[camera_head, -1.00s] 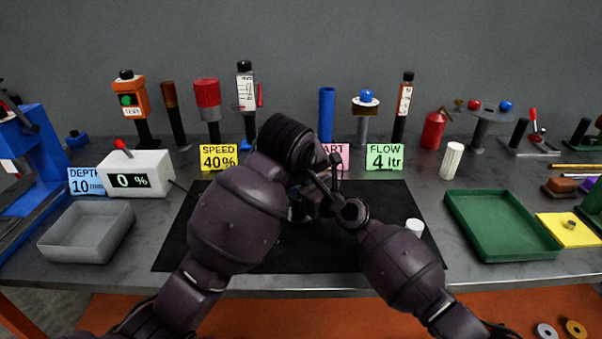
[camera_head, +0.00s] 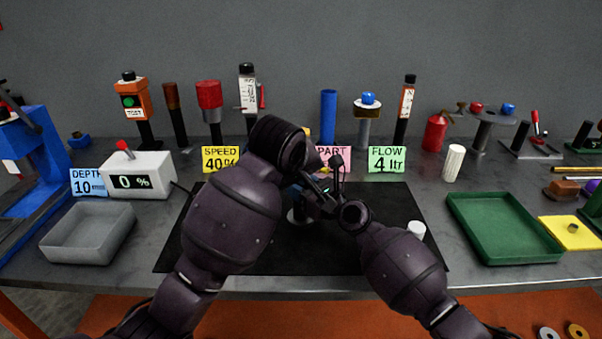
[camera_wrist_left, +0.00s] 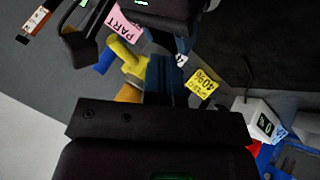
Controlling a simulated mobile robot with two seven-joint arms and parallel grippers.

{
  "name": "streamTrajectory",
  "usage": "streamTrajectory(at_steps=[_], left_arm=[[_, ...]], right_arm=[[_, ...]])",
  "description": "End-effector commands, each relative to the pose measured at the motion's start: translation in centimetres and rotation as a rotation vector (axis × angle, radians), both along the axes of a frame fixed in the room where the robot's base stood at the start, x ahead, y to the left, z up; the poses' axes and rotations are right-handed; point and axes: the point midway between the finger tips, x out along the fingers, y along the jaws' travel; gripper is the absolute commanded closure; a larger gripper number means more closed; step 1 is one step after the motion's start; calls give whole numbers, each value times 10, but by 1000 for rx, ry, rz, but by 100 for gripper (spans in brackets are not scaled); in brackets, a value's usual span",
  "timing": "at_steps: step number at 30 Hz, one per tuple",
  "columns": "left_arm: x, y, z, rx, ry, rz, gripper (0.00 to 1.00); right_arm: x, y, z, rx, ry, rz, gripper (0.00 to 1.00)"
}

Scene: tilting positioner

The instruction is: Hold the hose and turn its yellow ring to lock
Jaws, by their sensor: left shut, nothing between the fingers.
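A yellow part (camera_head: 307,131) shows just above my left wrist in the head view, mostly hidden. In the left wrist view a yellow piece (camera_wrist_left: 127,55) stands near the pink PART sign; I cannot tell whether it is the ring. The hose cannot be made out clearly. A grey round base (camera_head: 298,217) shows on the black mat, partly behind my arms. My left gripper (camera_wrist_left: 165,62) is shut with nothing in it. My right gripper (camera_head: 327,186) is close to the left one, largely hidden; its jaws cannot be read.
The black mat (camera_head: 225,250) lies under both arms. A white cylinder (camera_head: 416,229) is at its right edge. A grey tray (camera_head: 88,250) is left and a green tray (camera_head: 505,250) right. Signs, a blue tube (camera_head: 328,115) and several upright tools line the back.

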Motion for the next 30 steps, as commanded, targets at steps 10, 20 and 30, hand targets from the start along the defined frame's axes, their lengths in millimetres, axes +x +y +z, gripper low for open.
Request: streamTrajectory(at_steps=[10,20,30], left_arm=[[-28,24,-8,-1,0,2,100],[-69,25,40,-2,-4,-2,100],[-93,26,67,0,-1,1,100]], right_arm=[[0,0,0,1,-1,-1,100],[0,0,0,0,0,-1,100],[0,0,0,1,-1,-1,100]])
